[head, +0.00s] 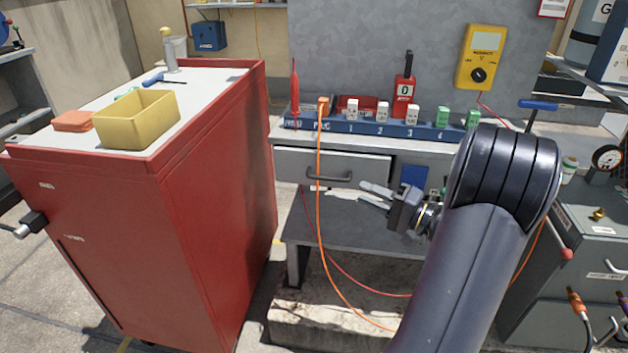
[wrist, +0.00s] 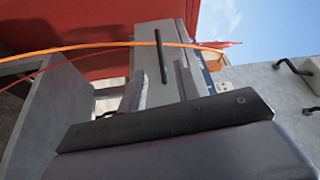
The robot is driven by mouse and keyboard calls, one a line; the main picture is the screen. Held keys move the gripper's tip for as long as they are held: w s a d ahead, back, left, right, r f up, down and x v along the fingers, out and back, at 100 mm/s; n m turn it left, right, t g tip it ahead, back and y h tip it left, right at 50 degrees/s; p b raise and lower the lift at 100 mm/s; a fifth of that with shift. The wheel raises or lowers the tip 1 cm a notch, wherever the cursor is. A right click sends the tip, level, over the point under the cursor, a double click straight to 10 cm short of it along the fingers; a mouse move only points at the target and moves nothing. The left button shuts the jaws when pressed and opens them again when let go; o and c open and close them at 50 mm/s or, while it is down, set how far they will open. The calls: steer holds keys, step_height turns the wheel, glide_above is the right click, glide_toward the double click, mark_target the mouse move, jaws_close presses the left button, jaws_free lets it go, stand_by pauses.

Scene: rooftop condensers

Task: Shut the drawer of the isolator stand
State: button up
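The isolator stand (head: 290,228) is a grey bench with a row of numbered isolators along its back edge. Its pale grey drawer (head: 352,168) has a dark bar handle (head: 328,178); how far the drawer sticks out is hard to tell. My gripper (head: 361,191) is open and empty, with its fingers apart, just right of and below the handle, in front of the drawer's lower right part. In the wrist view the drawer front (wrist: 147,55) and handle (wrist: 163,58) show beyond and between the two fingers (wrist: 163,82). I see no contact.
An orange cable (head: 319,215) hangs in front of the drawer, left of my gripper, and crosses the wrist view. A red cable (head: 335,260) hangs lower. A red cabinet (head: 222,170) with a yellow bin (head: 137,119) stands at left. Grey boxes (head: 590,245) stand at right.

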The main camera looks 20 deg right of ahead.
mark_target(330, 179)
steer(key=b+x, duration=0.1)
steer(key=x, duration=0.9)
steer(key=shift+w+a+b, duration=0.15)
steer(key=shift+w+b, duration=0.1)
steer(key=shift+b, duration=0.1)
steer(key=shift+c, duration=0.4)
jaws_close()
